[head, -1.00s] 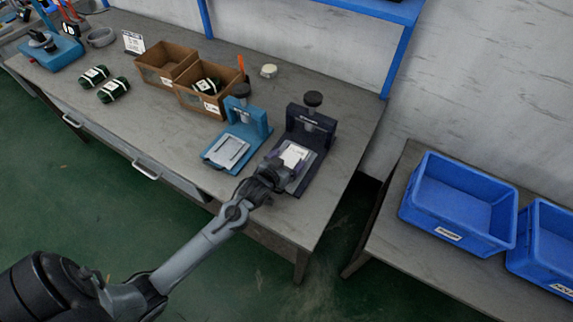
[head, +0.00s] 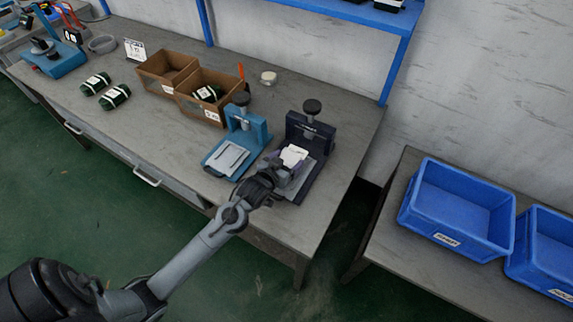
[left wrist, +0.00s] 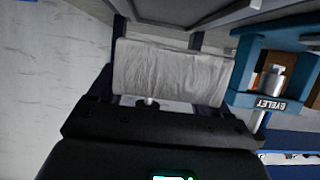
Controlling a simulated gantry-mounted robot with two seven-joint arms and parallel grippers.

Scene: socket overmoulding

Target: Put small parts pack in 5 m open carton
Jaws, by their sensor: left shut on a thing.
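My left gripper (head: 285,173) is shut on a small pale pack (head: 293,155), at the dark press (head: 311,130) near the table's right end. In the left wrist view the pack (left wrist: 170,72) is whitish and wrinkled, spanning between the fingers. Two brown open cartons stand together at the back of the table. The left carton (head: 152,83) looks empty from here. The right carton (head: 208,110) holds a dark green coil (head: 209,92). Their labels are too small to read. My right gripper is out of view.
A blue press (head: 252,125) stands just left of the dark press, toward the cartons; its EYELET label (left wrist: 266,103) shows in the left wrist view. Two banded green coils (head: 114,97) lie left of the cartons. Blue bins (head: 455,208) stand on a separate table at right.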

